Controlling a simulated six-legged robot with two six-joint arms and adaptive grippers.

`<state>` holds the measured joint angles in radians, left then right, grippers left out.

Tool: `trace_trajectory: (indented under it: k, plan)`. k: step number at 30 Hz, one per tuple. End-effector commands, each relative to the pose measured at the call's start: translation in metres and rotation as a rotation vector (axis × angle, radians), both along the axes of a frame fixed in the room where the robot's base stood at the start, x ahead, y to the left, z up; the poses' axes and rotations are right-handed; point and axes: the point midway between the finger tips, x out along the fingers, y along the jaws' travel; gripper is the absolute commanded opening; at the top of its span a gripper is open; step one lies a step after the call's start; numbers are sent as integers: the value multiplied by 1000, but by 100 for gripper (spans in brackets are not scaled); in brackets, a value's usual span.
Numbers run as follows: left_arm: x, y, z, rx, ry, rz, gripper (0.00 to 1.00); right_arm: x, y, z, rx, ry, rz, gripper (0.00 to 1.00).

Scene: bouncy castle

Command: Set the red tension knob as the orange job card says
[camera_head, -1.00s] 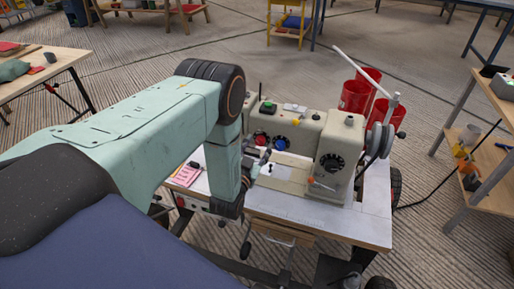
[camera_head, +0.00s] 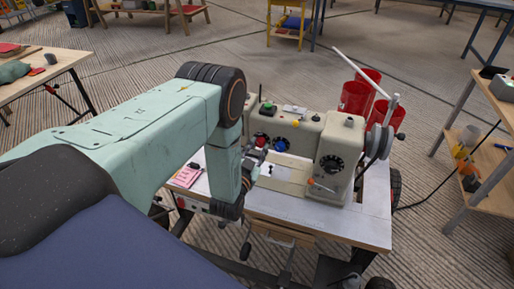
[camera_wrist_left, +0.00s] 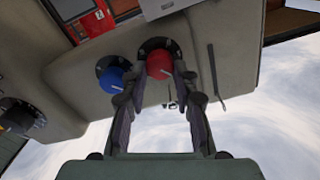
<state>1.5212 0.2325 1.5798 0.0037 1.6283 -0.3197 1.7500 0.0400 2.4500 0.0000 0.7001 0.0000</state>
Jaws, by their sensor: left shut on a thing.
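The sewing machine (camera_head: 300,128) stands on a wheeled table. Its red tension knob (camera_wrist_left: 159,65) sits on a dark dial in the left wrist view, and it also shows in the head view (camera_head: 261,140), close to my gripper. My left gripper (camera_wrist_left: 160,80) is shut on the red knob, one finger on each side. A blue knob (camera_wrist_left: 111,79) is just left of it; in the head view the blue knob (camera_head: 281,146) is on its right. The job card, pinkish-orange with print (camera_head: 188,175), lies at the table's left end; its print is too small to read. My right gripper is not in view.
A large black dial (camera_head: 331,163) and an orange lever (camera_head: 312,182) are on the machine's right end. Red buckets (camera_head: 355,97) stand behind it. The table's front strip (camera_head: 320,222) is clear. A shelf (camera_head: 478,180) stands at the right.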

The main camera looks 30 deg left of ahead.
Motion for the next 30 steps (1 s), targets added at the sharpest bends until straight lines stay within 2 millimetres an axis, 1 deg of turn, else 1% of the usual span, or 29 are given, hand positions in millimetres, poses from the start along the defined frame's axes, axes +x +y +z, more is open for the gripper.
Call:
trace_trajectory:
  k: [9,18,24,30]
  plan:
    - [0,-1,1,233,57,0,0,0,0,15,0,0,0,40]
    - [0,-2,0,470,113,-1,0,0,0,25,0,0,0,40]
    - [0,-2,-1,588,142,-1,0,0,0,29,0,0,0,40]
    - [0,-2,-1,661,159,-1,0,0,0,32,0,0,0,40]
